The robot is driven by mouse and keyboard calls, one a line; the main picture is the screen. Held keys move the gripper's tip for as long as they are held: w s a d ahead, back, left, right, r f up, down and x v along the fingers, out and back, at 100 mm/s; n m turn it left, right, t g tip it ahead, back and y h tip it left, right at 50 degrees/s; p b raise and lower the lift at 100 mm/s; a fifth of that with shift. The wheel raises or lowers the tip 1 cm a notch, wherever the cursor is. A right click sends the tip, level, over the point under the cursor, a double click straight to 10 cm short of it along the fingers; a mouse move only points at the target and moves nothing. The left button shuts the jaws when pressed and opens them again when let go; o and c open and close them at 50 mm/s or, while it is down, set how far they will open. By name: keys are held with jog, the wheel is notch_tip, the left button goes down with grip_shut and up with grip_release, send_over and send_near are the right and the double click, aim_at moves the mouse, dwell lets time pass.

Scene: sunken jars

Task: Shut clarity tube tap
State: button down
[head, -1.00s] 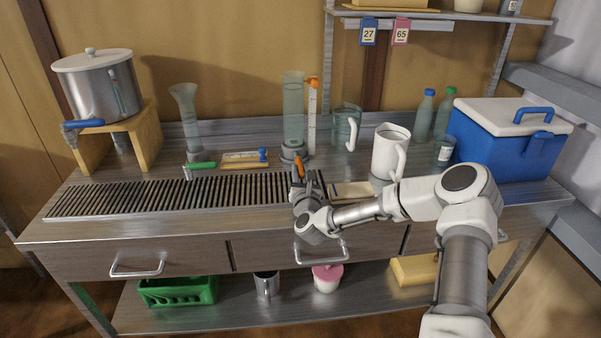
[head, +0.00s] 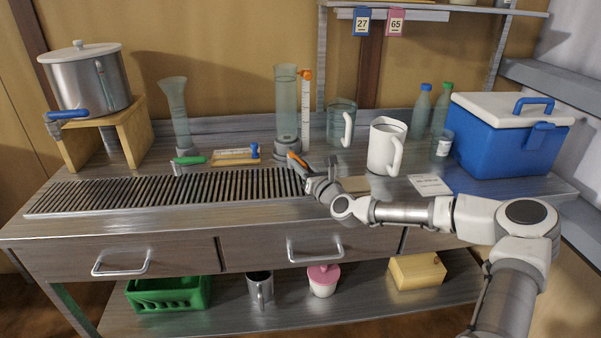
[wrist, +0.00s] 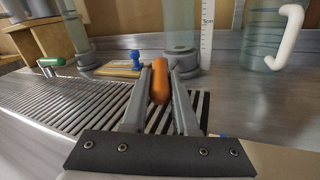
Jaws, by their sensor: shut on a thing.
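A tall clear straight tube (head: 286,105) stands on a grey base at the back of the bench, beside a white scale with an orange top. It fits the clarity tube, and its lower part shows in the wrist view (wrist: 181,25). An orange tap handle (wrist: 159,82) lies in front of the base, between the two fingers of my gripper (wrist: 160,88). In the head view my gripper (head: 306,170) is shut on this handle (head: 296,159), which slants there. The tap body is mostly hidden by the fingers.
A flared tube (head: 176,110) with a green tap handle (head: 189,160) stands left. A slatted drain (head: 160,192) runs in front. A clear jug (head: 341,122), white jug (head: 387,147), bottles and blue cooler (head: 510,140) stand right. A steel pot (head: 88,85) sits on a wooden stand.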

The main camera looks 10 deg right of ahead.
jog(key=shift+d+y, duration=0.1)
jog(key=shift+y, duration=0.2)
jog(key=c, duration=0.7)
grip_release()
jog(key=p+v, duration=0.2)
jog(key=v, duration=1.5)
jog(key=shift+s+d+r, duration=0.1)
jog(key=shift+s+d, duration=0.05)
